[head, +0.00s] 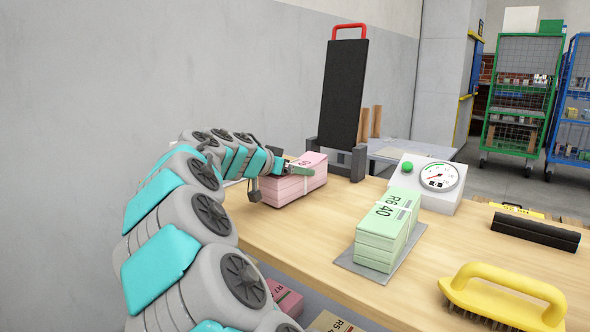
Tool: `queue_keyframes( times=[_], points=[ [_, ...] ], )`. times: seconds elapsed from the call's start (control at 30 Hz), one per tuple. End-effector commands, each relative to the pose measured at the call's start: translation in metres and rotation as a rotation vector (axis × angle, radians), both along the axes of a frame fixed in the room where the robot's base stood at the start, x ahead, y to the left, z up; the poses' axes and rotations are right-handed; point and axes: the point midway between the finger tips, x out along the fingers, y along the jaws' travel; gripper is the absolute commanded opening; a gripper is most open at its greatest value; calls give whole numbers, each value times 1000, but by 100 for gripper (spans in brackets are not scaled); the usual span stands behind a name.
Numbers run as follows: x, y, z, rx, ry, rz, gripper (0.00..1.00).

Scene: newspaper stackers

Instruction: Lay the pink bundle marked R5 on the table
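A pink bundle (305,183) with a pale strap is at the far left of the wooden table (300,241), at or just above its top. Dark print shows on its upper face, but I cannot read the mark. My gripper (278,179) is at this bundle's left end, with one finger at its near left side and another part over its top. I cannot tell whether the fingers press on it. Another pink bundle (287,297), marked R7, lies below the table's front edge, partly hidden by my arm. Beside it is a brown bundle (332,322), cut off by the frame, its mark seemingly R5.
A green bundle marked R6 40 (383,233) sits on a grey plate (399,262). Behind it is a dial gauge (437,178). A yellow brush (505,298) and a black bar (535,231) lie right. A black upright board (343,93) with a red handle stands behind the pink bundle.

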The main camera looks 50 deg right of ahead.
Motion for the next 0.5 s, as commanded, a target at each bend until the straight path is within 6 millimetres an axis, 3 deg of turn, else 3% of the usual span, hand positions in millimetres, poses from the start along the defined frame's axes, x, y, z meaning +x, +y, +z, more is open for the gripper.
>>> queue_keyframes(
  times=[0.43,0.47,0.5],
  points=[
    [0,0,-6,-3,-1,2,0],
    [0,0,-5,-3,-1,1,88],
    [0,0,-5,-3,-1,1,93]
  ],
)
